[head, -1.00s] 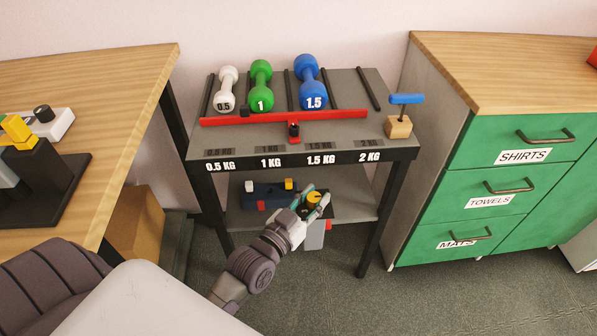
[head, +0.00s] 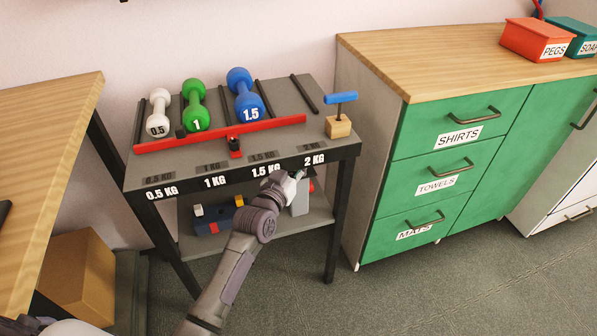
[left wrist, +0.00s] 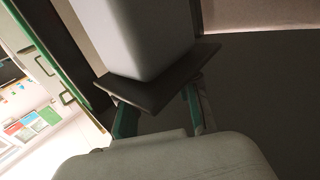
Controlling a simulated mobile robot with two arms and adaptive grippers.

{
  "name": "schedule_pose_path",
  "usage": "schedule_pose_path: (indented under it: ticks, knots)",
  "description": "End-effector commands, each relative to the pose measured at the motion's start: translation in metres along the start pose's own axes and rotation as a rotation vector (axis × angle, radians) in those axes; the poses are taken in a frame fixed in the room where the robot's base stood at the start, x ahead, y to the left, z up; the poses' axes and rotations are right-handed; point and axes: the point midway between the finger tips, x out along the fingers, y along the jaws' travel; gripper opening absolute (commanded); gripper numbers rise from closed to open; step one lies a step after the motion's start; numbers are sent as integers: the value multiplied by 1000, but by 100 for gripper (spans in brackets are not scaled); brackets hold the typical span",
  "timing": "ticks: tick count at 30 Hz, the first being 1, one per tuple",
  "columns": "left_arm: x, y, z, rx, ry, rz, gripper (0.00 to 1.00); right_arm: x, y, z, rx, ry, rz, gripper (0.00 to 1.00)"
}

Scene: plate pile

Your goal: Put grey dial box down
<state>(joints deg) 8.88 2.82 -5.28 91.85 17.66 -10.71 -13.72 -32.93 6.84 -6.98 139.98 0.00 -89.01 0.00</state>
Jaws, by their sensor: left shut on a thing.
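The grey dial box (head: 300,204) shows in the head view at the right end of the rack's lower shelf, partly hidden by my left gripper (head: 302,177). Its dial is hidden. In the left wrist view the grey dial box (left wrist: 145,35) is a large pale block with a dark flat plate (left wrist: 160,92) at its near end. My left gripper (left wrist: 160,112) is shut on it, with teal fingers at the plate. I cannot tell whether the box touches the lower shelf (head: 262,228). My right gripper is not in view.
A dark blue box (head: 213,221) with a red part stands left on the lower shelf. The rack top (head: 283,95) above holds white, green and blue dumbbells, a red bar and a wooden block (head: 339,126) with a blue handle. A green-drawer cabinet (head: 440,165) stands right.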

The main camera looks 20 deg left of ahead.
Motion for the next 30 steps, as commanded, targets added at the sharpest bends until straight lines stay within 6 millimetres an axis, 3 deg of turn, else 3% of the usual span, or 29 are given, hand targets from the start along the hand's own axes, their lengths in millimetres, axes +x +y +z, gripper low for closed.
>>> schedule_pose_path:
  ticks: [6, 15, 26, 27, 30]
  knots:
    - [16, 0, 0, 1, 4, 0, 0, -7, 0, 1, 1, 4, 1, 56]
    - [15, 0, 34, 2, 4, 0, 0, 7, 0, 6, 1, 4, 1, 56]
    - [15, 0, 37, 2, 5, -1, 0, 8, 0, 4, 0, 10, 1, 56]
    - [15, 0, 38, 2, 0, 0, 37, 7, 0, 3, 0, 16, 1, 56]
    - [15, 0, 38, 1, -1, 0, 53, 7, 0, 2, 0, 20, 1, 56]
